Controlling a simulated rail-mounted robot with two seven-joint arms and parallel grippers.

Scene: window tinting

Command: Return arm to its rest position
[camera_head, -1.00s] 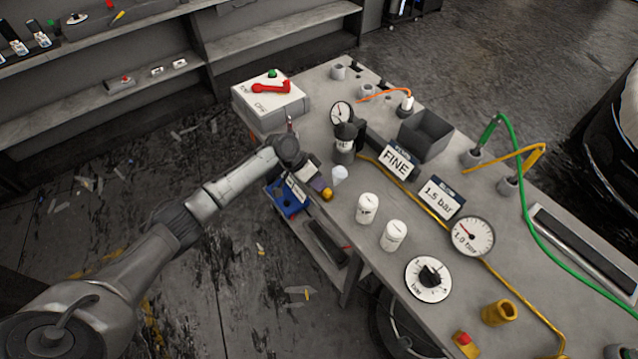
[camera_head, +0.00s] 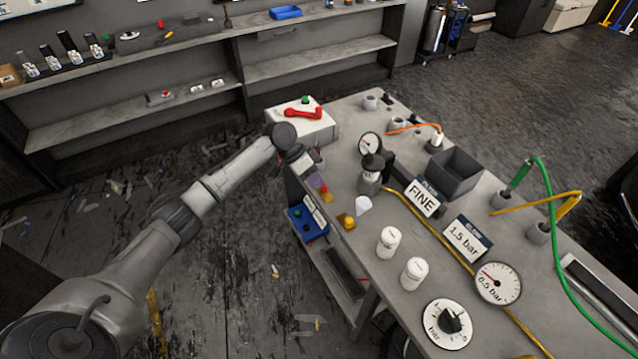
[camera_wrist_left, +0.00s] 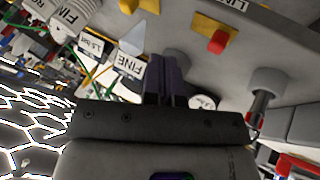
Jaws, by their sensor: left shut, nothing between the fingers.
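My left gripper (camera_head: 320,184) has purple fingers and is shut and empty, seen near the bench edge. In the left wrist view its fingers (camera_wrist_left: 165,82) are together, pointing towards bench items, with nothing between them. My right gripper is not in view.
A white box with a red lever (camera_head: 302,113) is close beside the arm's end. White canisters (camera_head: 388,242), a FINE sign (camera_head: 423,198), a round gauge (camera_head: 497,283) and a black-knob dial (camera_head: 450,322) crowd the bench. Floor left is open.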

